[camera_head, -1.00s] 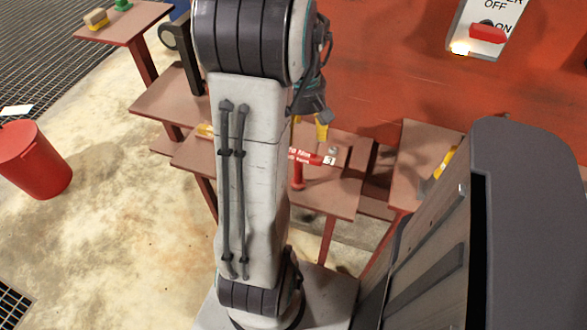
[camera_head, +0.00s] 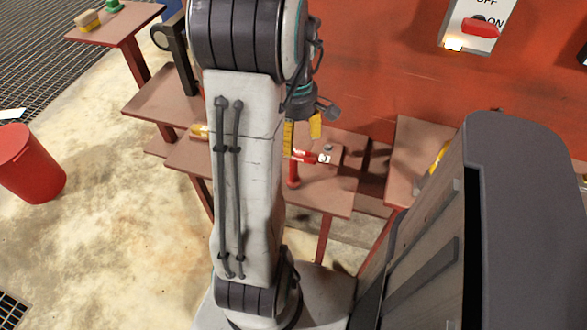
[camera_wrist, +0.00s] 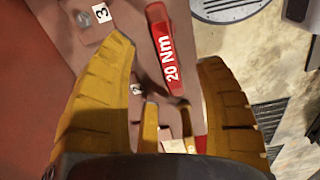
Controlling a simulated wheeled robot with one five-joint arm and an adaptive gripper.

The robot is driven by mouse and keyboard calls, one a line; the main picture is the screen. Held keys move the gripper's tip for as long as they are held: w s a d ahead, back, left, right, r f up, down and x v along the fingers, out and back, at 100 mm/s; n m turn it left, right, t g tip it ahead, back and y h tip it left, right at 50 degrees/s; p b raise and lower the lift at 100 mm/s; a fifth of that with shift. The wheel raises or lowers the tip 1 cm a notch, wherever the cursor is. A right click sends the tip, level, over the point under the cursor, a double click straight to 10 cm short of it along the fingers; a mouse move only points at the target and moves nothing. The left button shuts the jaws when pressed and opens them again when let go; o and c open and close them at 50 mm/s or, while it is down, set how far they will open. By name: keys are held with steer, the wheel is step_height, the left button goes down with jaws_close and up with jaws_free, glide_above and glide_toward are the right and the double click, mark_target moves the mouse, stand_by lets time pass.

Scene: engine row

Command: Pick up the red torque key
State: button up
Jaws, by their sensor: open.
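The red torque key (camera_head: 304,156) lies on a brown shelf table (camera_head: 335,198) in the head view, partly behind my arm and a finger. In the wrist view its red handle (camera_wrist: 166,45), marked "20 Nm", lies between the far ends of my yellow fingers. My gripper (camera_head: 302,131) is over that table in the head view. In the wrist view my gripper (camera_wrist: 166,55) is open, with a finger on each side of the handle. I cannot tell how high the fingers are above the key.
A red wall (camera_head: 380,80) with a switch panel (camera_head: 472,25) rises behind. Another table (camera_head: 405,150) stands to the right. A red bin (camera_head: 30,165) stands on the floor at left. Number labels (camera_wrist: 103,14) show beside the key.

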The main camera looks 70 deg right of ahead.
mark_target(294, 149)
steer(key=shift+a+f+b, duration=0.15)
steer(key=shift+f+b, duration=0.25)
steer(key=shift+f, duration=2.2)
steer(key=shift+f, duration=0.25)
steer(key=shift+c, duration=0.4)
jaws_close()
